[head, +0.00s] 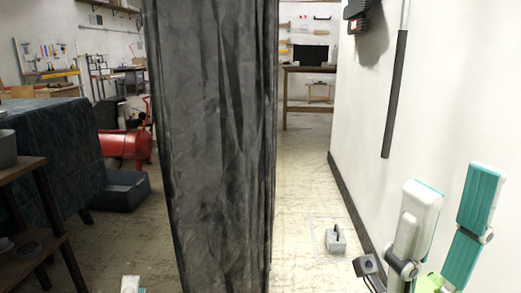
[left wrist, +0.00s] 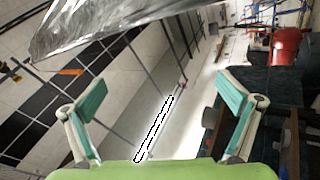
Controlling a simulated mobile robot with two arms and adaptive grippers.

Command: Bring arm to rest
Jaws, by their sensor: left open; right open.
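My right gripper (head: 452,190) is at the lower right of the head view, with its teal and white fingers spread apart and nothing between them. It is in front of the white wall. Only a small teal and white tip of my left gripper (head: 132,284) shows at the bottom edge of the head view. In the left wrist view my left gripper (left wrist: 162,98) has its two fingers wide apart and empty. Most of my arms are out of view.
A dark grey curtain (head: 215,140) hangs close in front. A covered table (head: 60,150), a red tank (head: 122,145) and a dark bin (head: 122,190) stand left. A small grey object (head: 336,240) lies on the floor by the wall (head: 365,120). The passage (head: 303,170) right of the curtain is mostly clear.

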